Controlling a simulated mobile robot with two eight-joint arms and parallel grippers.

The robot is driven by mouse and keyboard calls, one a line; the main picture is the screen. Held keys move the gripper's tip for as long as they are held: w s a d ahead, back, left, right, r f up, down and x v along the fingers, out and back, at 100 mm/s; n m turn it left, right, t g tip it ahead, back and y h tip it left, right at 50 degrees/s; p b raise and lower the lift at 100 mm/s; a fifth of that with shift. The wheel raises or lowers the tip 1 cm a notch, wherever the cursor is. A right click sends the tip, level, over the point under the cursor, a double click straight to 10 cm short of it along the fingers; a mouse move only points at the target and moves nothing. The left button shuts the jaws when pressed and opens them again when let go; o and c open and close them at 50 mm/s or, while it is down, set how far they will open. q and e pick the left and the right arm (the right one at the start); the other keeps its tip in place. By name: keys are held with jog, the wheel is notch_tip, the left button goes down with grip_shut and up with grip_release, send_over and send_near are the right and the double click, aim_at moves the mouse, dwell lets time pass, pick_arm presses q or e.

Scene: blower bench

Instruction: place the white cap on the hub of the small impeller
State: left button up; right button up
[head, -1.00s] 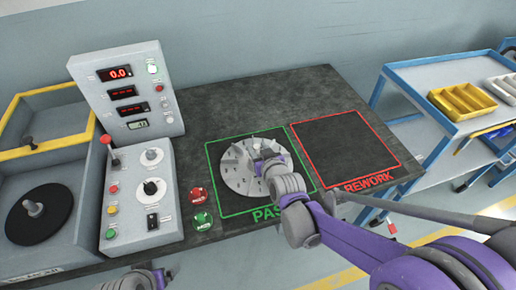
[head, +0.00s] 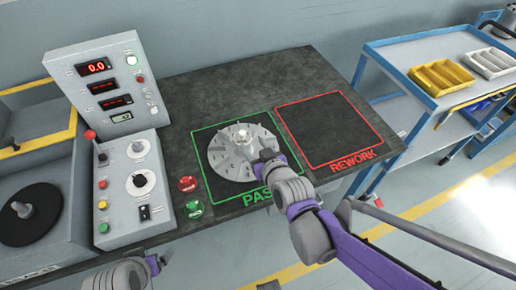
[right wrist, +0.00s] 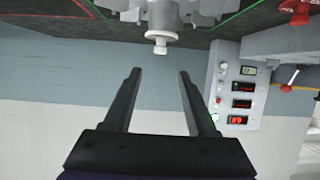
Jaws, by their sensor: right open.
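The small impeller (head: 232,163), a light grey bladed disc, lies inside the green PASS outline on the bench. The white cap (head: 242,136) sits upright at its hub; it also shows in the right wrist view (right wrist: 160,40), at the top. My right gripper (head: 266,154) is beside the hub on its right, apart from the cap. Its two dark fingers (right wrist: 160,75) are open with nothing between them. My left gripper (head: 156,263) is at the bottom edge, in front of the bench; its jaws are too small to tell.
A control box (head: 135,180) with a display panel stands left of the impeller, near red and green buttons (head: 188,184). A black disc (head: 30,214) lies in a bin at far left. The REWORK square (head: 325,130) is empty. A blue cart (head: 415,55) holds trays at right.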

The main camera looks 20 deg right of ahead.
jog(key=s+d+f+g, duration=0.1)
jog(key=s+f+g, duration=0.2)
jog(key=s, duration=0.6)
jog(key=s+d+f+g+h, duration=0.1)
jog(key=s+f+g, duration=0.1)
jog(key=s+g, duration=0.3)
jog(key=s, duration=0.4)
jog(key=shift+s+f+m, duration=0.35)
jog(key=shift+f+m, duration=0.05)
jog(key=shift+d, duration=0.1)
dwell(0.9)
